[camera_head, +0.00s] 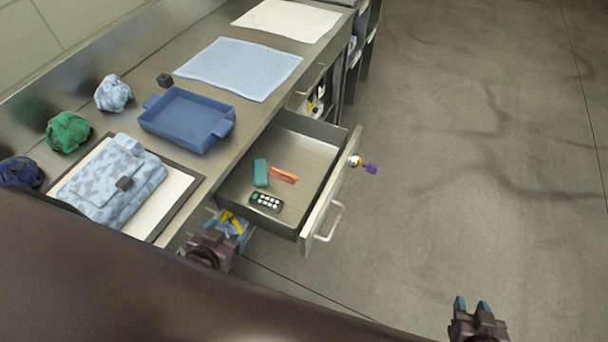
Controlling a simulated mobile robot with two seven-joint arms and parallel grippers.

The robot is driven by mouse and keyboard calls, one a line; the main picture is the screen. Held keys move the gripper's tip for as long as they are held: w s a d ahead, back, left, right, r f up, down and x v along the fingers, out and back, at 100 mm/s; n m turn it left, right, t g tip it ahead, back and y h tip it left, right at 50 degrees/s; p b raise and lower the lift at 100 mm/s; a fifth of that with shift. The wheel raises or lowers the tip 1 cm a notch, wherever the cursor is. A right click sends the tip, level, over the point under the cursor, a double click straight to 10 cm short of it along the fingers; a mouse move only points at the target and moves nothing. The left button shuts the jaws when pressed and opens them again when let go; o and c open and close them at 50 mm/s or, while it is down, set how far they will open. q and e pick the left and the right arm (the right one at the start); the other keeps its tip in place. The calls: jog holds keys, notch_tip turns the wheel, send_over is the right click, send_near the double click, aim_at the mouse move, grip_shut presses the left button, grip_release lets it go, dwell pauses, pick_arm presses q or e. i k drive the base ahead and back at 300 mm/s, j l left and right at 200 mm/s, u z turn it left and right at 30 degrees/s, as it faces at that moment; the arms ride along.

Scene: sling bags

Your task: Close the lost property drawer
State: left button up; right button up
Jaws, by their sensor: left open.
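The drawer (285,215) is pulled out from the metal counter. Its pale front panel (331,190) has a bar handle (329,222) on the outside and a purple-tagged item (368,168) at its far end. Inside lie a teal case (261,173), an orange strip (284,175) and a black remote-like object (266,202). My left gripper (226,226) is open beside the near side of the drawer, close to the counter; its fingertips are hard to make out. My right gripper (472,304) is open and empty over the floor, to the right of the drawer and apart from it.
On the counter are a blue tray (187,120), a light blue cloth (238,68), a patterned sling bag (112,182) on a board, and crumpled cloths (68,132). Another compartment (318,96) with items sits beyond the drawer. The floor (470,150) to the right is clear.

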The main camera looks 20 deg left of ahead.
aim_at(314, 151)
jog(key=l+u, duration=0.3)
jog(key=l, duration=0.25)
jog(key=l+u, duration=0.3)
jog(key=l, duration=0.3)
jog(key=l+u, duration=0.45)
jog(key=l, duration=0.35)
jog(key=i+l+u, duration=0.1)
jog(key=l+u, duration=0.15)
jog(key=l, duration=0.3)
jog(key=l+u, duration=0.3)
jog(key=l, duration=0.25)
